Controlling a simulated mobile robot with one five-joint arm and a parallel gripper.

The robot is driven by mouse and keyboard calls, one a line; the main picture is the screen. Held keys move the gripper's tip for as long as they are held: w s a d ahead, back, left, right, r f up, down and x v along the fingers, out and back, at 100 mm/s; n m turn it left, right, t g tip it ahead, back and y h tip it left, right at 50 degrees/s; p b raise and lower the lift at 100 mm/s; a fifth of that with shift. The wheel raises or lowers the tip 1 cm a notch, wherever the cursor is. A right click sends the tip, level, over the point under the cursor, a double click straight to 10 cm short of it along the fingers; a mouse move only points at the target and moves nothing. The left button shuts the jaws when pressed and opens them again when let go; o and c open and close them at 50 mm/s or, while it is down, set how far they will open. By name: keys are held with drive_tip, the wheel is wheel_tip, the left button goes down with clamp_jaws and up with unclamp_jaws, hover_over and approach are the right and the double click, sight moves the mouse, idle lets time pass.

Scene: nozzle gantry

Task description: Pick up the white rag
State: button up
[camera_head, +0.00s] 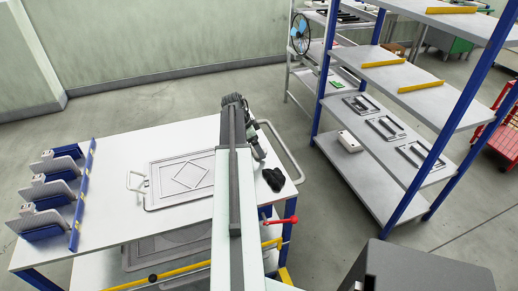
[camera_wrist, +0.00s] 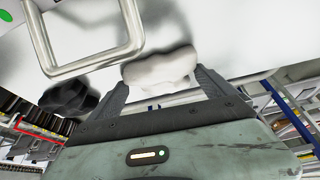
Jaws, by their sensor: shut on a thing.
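The white rag (camera_wrist: 158,66) is a rounded, lumpy white bundle at the upper middle of the wrist view. My gripper (camera_wrist: 161,80) is shut on it, with one dark finger at each side. The rag is close to a white surface (camera_wrist: 215,30); I cannot tell whether it still touches it. In the head view I do not make out the rag; my arm covers part of the worktable there.
A black crumpled cloth (camera_head: 273,179) lies on the worktable (camera_head: 130,150), right of my arm; it also shows in the wrist view (camera_wrist: 68,96). A metal handle (camera_wrist: 85,68) is near the gripper. A blue-post shelf (camera_head: 375,185) stands at the right.

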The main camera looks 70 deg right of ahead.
sight(263, 146)
drive_tip(key=shift+r+p, duration=0.65)
wheel_tip(263, 146, up, 3)
drive_tip(key=p, duration=0.3)
drive_tip(key=shift+s+a+r, duration=0.1)
drive_tip(key=s+a, duration=0.3)
drive_tip(key=s, duration=0.1)
drive_tip(key=s+a, duration=0.3)
drive_tip(key=s, duration=0.1)
drive_tip(key=s+a, duration=0.4)
drive_tip(key=shift+s+r+p, duration=0.15)
drive_tip(key=shift+r+p, duration=0.1)
drive_tip(key=shift+p, duration=0.1)
